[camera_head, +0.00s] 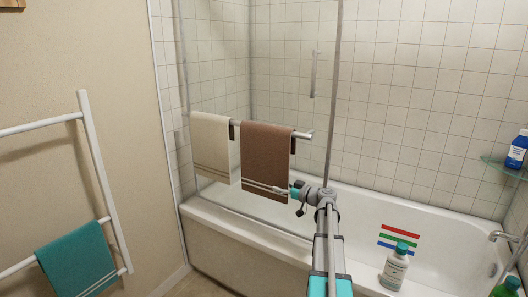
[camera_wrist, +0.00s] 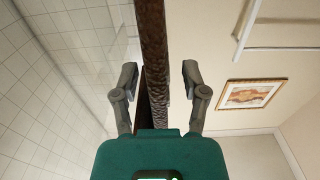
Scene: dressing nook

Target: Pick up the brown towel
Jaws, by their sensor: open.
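The brown towel (camera_head: 265,152) hangs over a metal rail on the glass bath screen in the head view, to the right of a cream towel. My gripper (camera_head: 284,190) is at its lower right edge. In the wrist view the towel (camera_wrist: 152,45) shows edge-on as a narrow dark brown strip. My gripper (camera_wrist: 158,82) is open there, with one finger on each side of this strip. The right finger is clearly apart from the strip; a small gap shows at the left finger. The towel's lower part is hidden behind the gripper body.
The cream towel (camera_head: 211,148) hangs close on the left of the same rail (camera_head: 305,135). A white bathtub (camera_head: 345,200) lies behind the glass. A white bottle (camera_head: 394,268) with a teal cap stands at the front right. A teal towel (camera_head: 78,262) hangs on a white ladder rack (camera_head: 101,170).

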